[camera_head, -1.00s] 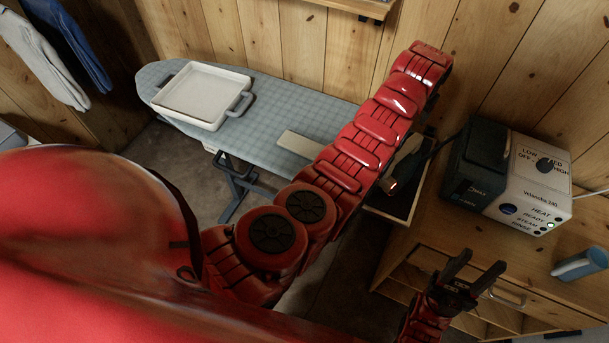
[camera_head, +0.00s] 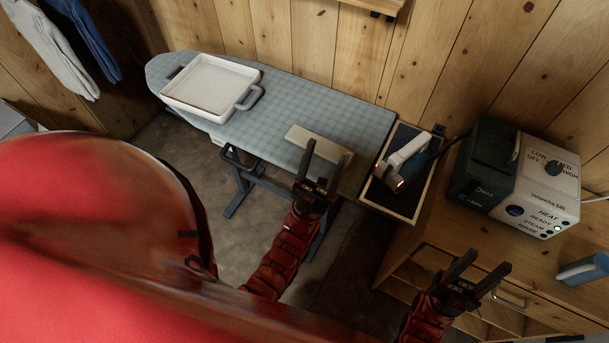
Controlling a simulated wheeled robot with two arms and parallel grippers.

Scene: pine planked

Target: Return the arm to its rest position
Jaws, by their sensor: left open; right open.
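My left gripper (camera_head: 320,168) is open and empty, its dark fingers pointing up in front of the near edge of the ironing board (camera_head: 300,108). Its red arm is folded low, coming up from the bottom of the view. My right gripper (camera_head: 476,273) is open and empty in front of the wooden cabinet at lower right. Neither gripper visibly holds anything.
A white tray with handles (camera_head: 210,88) and a flat pale block (camera_head: 318,143) lie on the board. An iron (camera_head: 407,158) rests on a dark pad (camera_head: 388,197).

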